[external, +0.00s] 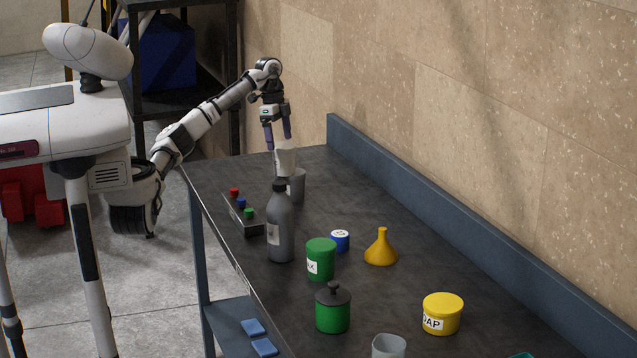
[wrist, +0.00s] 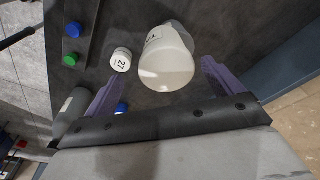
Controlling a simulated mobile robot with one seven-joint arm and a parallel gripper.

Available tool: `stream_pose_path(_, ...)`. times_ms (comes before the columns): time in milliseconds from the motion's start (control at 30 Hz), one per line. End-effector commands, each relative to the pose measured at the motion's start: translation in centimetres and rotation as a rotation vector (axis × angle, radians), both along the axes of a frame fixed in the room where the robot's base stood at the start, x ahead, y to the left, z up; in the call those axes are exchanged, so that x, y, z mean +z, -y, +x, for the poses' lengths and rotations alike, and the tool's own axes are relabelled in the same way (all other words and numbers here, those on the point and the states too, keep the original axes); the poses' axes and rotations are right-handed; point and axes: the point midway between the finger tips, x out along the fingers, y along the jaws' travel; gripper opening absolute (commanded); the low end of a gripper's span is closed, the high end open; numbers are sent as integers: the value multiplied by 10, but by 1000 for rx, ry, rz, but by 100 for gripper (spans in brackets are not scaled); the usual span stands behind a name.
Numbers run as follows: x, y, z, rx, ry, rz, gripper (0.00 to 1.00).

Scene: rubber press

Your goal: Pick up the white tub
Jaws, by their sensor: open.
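The white tub (external: 285,161) is a pale, tapered container at the far end of the dark table, just below my gripper (external: 278,144). In the wrist view the tub (wrist: 167,66) is large, with its round pale end facing the camera and a dark mark on its side. My gripper (wrist: 160,74) is open, with its two purple fingers apart on either side of the tub in that view. I cannot tell whether either finger touches it. The tub's lower part is partly hidden in the external view by the grey bottle and the cup.
A grey bottle (external: 280,228) and a grey cup (external: 297,186) stand close by. A small white container marked 27 (wrist: 121,60) is left of the tub. A strip with coloured knobs (external: 245,219) lies near the table's left edge. Green, blue and yellow items stand nearer.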

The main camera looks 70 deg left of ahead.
Motion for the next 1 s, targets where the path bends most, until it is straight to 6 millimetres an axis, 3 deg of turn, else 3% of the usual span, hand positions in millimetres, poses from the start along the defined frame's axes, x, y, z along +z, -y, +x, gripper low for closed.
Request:
stream_pose_path(267, -20, 2, 4, 0, 0, 0, 92)
stream_pose_path(600, -63, 4, 14, 0, 0, 0, 92)
stream_pose_path(867, -67, 4, 15, 0, 2, -1, 92)
stream_pose_path(1000, -67, 4, 15, 0, 1, 0, 76)
